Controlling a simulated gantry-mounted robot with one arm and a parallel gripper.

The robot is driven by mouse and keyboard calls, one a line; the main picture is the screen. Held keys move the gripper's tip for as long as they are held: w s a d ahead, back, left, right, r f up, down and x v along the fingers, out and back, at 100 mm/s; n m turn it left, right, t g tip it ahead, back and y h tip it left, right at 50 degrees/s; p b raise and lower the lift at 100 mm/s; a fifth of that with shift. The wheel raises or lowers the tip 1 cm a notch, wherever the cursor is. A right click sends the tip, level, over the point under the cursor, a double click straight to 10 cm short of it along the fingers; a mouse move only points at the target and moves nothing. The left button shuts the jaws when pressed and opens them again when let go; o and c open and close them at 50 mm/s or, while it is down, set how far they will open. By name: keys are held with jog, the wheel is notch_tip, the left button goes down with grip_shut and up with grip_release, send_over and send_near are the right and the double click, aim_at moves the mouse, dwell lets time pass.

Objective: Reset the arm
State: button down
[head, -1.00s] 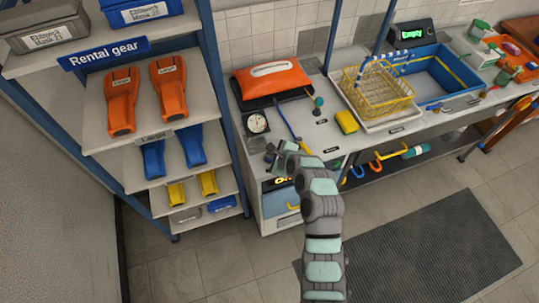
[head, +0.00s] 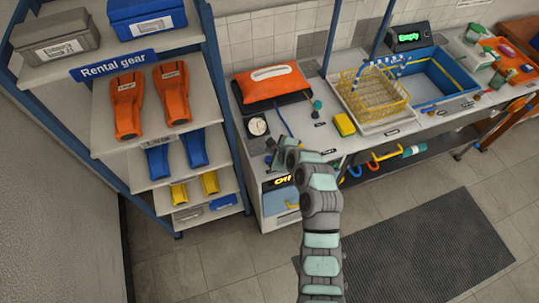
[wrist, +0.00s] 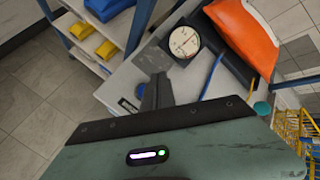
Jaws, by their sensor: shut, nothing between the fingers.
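My arm reaches up from the bottom of the head view to the workbench (head: 293,125). My gripper (head: 270,152) is over the bench's front left part, near the round dial gauge (head: 257,126). In the wrist view my gripper (wrist: 157,90) shows as dark fingers, shut and empty. The gauge (wrist: 184,41) lies just beyond the fingertips in that view, apart from them. A blue strip or hose (wrist: 213,75) lies to the right of the fingers. Part of the bench front is hidden behind my arm in the head view.
A rental gear shelf (head: 108,135) with orange, blue and yellow gear stands at left. An orange bag (head: 272,83), yellow sponge (head: 344,124), yellow wire basket (head: 374,92) and blue sink (head: 437,77) line the bench. A dark mat (head: 420,255) covers open floor at right.

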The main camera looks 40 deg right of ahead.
jog(key=shift+r, duration=0.55)
jog(key=shift+f, duration=0.1)
